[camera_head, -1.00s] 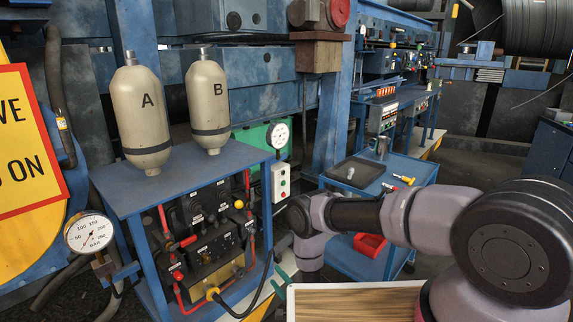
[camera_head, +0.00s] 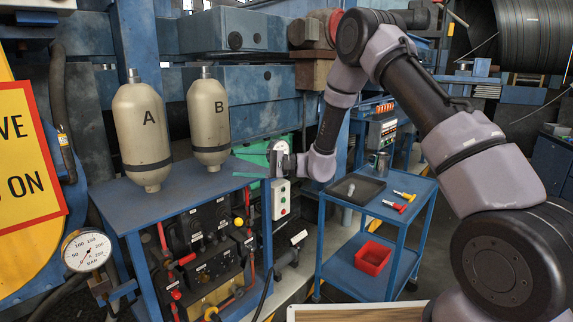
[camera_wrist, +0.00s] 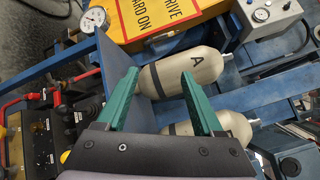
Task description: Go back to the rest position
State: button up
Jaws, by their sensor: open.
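My gripper (camera_head: 240,166) has green fingers and is at the right edge of the blue table, pointing left toward the bottles. It is open and empty. Its two fingers also show in the wrist view (camera_wrist: 162,72), spread apart, with bottle A beyond them. Bottle A (camera_head: 142,128) and bottle B (camera_head: 209,120), beige with a dark band, stand upright on the blue table (camera_head: 185,190). Bottle B is nearer my gripper, with a small gap between them. In the wrist view bottle A (camera_wrist: 180,73) lies across the upper middle, and bottle B is partly hidden by a finger.
A blue trolley (camera_head: 375,225) holds a dark tray (camera_head: 352,188), screwdrivers (camera_head: 400,200) and a red bin (camera_head: 373,257). A pressure gauge (camera_head: 87,250) is at front left. A yellow-red sign (camera_head: 25,155) is at far left.

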jog(key=s+d+r+n+g+h, duration=0.1)
jog(key=s+d+r+n+h, duration=0.2)
jog(key=s+d+r+h, duration=0.75)
jog(key=s+d+r+t+h, duration=0.2)
jog(key=s+d+r+t, duration=0.1)
jog(key=d, duration=0.6)
jog(key=s+d+r+m+t+h, duration=0.1)
jog(key=s+d+r+t+h, duration=0.1)
jog(key=s+d, duration=0.4)
jog(key=s+d+r+m+t+h, duration=0.1)
jog(key=s+d+r, duration=0.4)
jog(key=d, duration=0.7)
jog(key=t+h, duration=0.1)
jog(key=t, duration=0.1)
jog(key=shift+s+d+t, duration=0.15)
jog(key=shift+s+t, duration=0.1)
jog(key=shift+t, duration=0.15)
jog(key=shift+r, duration=0.1)
